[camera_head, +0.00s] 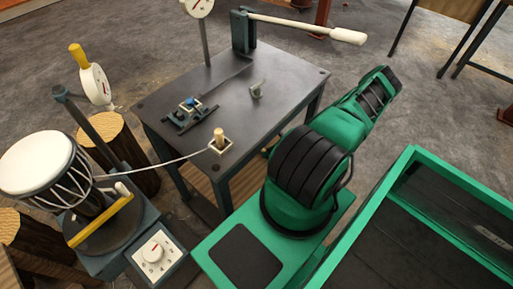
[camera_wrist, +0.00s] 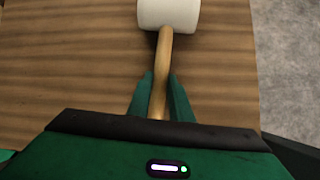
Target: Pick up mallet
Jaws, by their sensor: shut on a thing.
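The mallet (camera_wrist: 168,14) shows in the wrist view, with a white cylindrical head at the top edge and a light wooden handle running down towards me. My gripper (camera_wrist: 161,84) is shut on the handle, with one green finger on each side of it. The head lies beyond the fingertips, and the top of the head is cut off by the frame. The lower end of the handle is hidden by my gripper body. I cannot make out the mallet or my gripper in the head view.
A brown wood-grained surface (camera_wrist: 70,60) lies under the mallet, with grey floor (camera_wrist: 287,50) to its right. In the head view, a dark workbench (camera_head: 180,85) carries a clamp, small fittings and a long white-ended lever (camera_head: 347,36). A goblet drum (camera_head: 36,160) stands at left.

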